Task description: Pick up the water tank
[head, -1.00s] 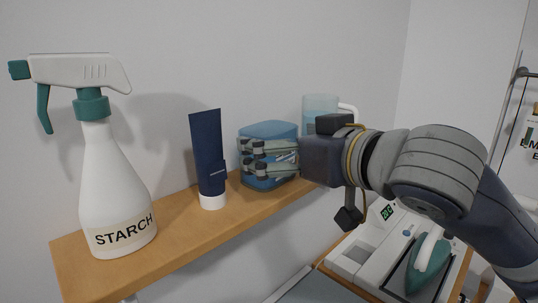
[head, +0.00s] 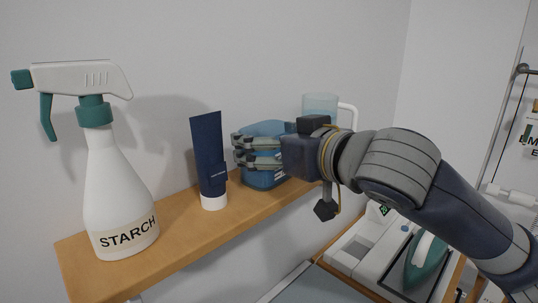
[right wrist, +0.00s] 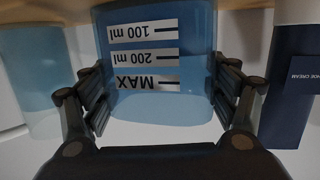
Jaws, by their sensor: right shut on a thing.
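The water tank (head: 266,177) is a translucent blue container standing upright on the wooden shelf. In the right wrist view the tank (right wrist: 145,108) shows 100 ml, 200 ml and MAX marks, upside down in the picture. My right gripper (head: 258,152) reaches in from the right and is shut on the tank, with its fingers on both sides of it. The gripper (right wrist: 165,92) also frames the tank in the wrist view. The gripper hides part of the tank in the head view. My left gripper is not in view.
On the shelf (head: 180,228), a dark blue tube (head: 208,155) stands close left of the tank, and a starch spray bottle (head: 117,190) farther left. A light-blue cup (head: 320,104) with a white handle is behind my gripper. Below right sits an iron (head: 427,262) on its base.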

